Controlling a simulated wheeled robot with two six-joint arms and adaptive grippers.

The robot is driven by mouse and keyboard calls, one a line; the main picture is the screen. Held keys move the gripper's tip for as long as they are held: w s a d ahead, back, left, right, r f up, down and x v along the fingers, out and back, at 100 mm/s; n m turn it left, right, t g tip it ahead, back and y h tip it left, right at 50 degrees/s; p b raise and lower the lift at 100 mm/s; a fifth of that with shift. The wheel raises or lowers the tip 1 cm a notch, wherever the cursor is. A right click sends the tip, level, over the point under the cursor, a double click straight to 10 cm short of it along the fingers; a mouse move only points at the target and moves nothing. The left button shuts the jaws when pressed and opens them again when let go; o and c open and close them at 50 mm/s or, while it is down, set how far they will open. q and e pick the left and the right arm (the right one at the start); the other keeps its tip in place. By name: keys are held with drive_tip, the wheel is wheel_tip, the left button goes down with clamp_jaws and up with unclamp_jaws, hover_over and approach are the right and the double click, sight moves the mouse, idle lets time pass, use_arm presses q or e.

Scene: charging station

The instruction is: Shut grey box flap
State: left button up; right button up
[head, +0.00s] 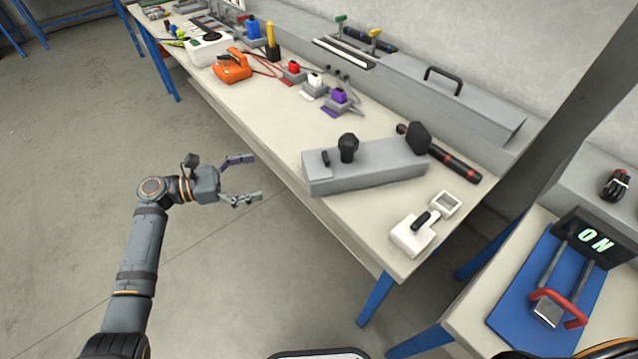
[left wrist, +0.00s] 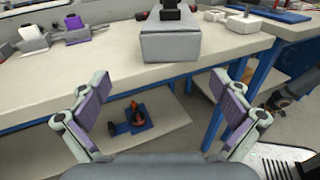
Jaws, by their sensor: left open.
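A grey box (head: 365,168) lies near the front edge of the workbench, with a black knob and a small dark latch on top. It also shows at the top of the left wrist view (left wrist: 170,45). A longer grey box (head: 430,92) with a black handle stands along the wall. I cannot tell which of them bears the flap, or how any flap stands. My left gripper (head: 256,178) is open and empty, beyond the bench's front edge and left of the nearer box. Its spread fingers show in the left wrist view (left wrist: 160,85). My right gripper is not visible.
A black-headed hammer (head: 440,152) lies behind the nearer box. A white device (head: 425,225) sits at the bench corner. An orange tool (head: 231,67) and coloured plugs are farther left. A blue panel (head: 545,290) with a red handle is right. The floor left is clear.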

use_arm(q)
wheel_tip(320, 180, up, 2)
drive_tip(key=r+g+h, duration=0.1)
approach(323, 158)
drive_tip(key=d, duration=0.3)
drive_tip(key=shift+w+d+p, duration=0.2)
drive_tip(key=shift+d+p, duration=0.15)
drive_tip(key=shift+d, duration=0.2)
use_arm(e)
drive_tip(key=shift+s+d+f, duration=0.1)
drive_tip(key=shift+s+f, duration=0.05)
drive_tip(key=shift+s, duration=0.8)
use_arm(q)
clamp_jaws()
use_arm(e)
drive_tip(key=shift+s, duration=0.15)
